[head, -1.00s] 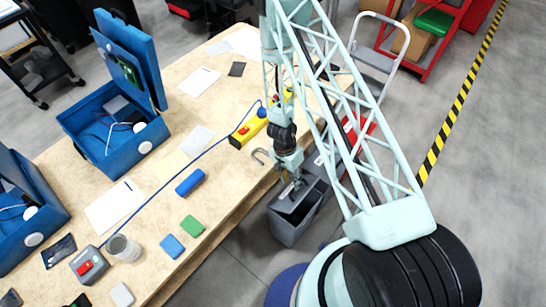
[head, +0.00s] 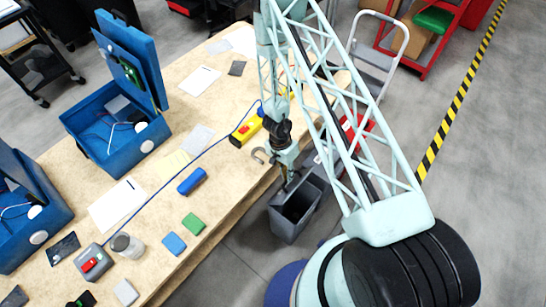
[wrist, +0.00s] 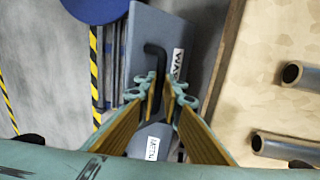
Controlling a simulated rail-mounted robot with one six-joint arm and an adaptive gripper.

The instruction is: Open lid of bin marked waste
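The grey waste bin (head: 287,226) stands on the floor beside the table's right edge in the head view. Its dark inside shows from above, so its lid is raised. In the wrist view a label with the letters "WA" (wrist: 177,62) shows, partly hidden by a finger. A blue-grey panel (wrist: 150,27), seemingly the lid, carries a black bent handle (wrist: 157,62). My gripper (wrist: 162,84) has its fingers on both sides of this handle and appears shut on it. In the head view my gripper (head: 289,183) is at the bin's far upper rim.
A second grey bin with a white label (wrist: 152,148) adjoins the waste bin. The wooden table (head: 225,222) lies close on the left, with a blue block (head: 192,181), a green block (head: 193,224) and a yellow device (head: 246,131).

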